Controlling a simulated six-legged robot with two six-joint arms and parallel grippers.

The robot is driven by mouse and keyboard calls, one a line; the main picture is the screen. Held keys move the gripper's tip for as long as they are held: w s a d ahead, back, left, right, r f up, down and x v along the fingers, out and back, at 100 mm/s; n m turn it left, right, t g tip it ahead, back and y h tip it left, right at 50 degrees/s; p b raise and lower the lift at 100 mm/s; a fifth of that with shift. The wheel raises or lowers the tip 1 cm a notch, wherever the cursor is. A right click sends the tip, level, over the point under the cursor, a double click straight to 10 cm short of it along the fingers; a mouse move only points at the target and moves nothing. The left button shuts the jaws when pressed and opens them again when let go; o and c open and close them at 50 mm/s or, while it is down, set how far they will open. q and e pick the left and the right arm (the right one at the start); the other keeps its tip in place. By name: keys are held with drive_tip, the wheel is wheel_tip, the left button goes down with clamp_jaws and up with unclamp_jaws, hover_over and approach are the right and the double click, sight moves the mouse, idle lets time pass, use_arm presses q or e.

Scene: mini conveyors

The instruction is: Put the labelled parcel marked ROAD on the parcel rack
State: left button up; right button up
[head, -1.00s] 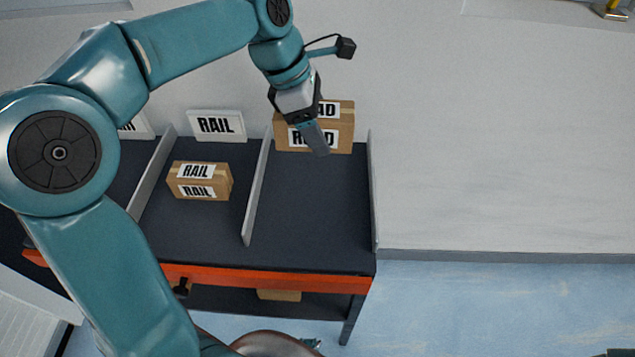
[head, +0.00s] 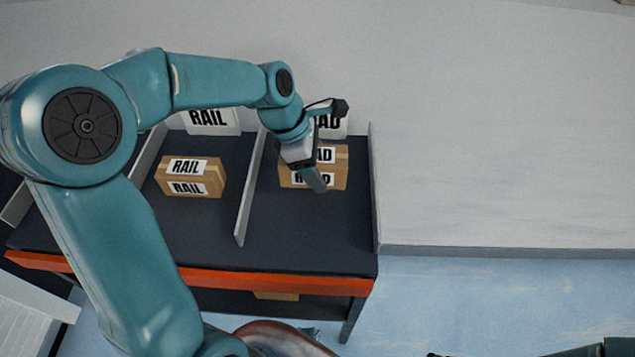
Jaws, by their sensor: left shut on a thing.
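The brown parcel marked ROAD (head: 338,173) is in the head view, in the right bay of the parcel rack (head: 300,240). My left gripper (head: 315,180) is shut on it from above and hides the middle of its labels. The parcel looks level, below and in front of the bay's back sign. I cannot tell whether its underside touches the shelf. The white sign (head: 334,124) behind it shows only "AD", the rest being hidden by my gripper. My right gripper is not in view.
A parcel marked RAIL (head: 205,178) sits in the bay to the left, before a RAIL sign (head: 211,119). A thin grey divider (head: 250,195) separates the bays, and another panel (head: 374,190) closes the right side. The front of the right bay is bare.

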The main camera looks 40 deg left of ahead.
use_arm(q)
drive_tip(key=shift+a+f+b, duration=0.1)
drive_tip(key=shift+f+b, duration=0.25)
drive_tip(key=shift+f, duration=2.2)
drive_tip(key=shift+f, duration=0.1)
drive_tip(key=o, duration=1.3)
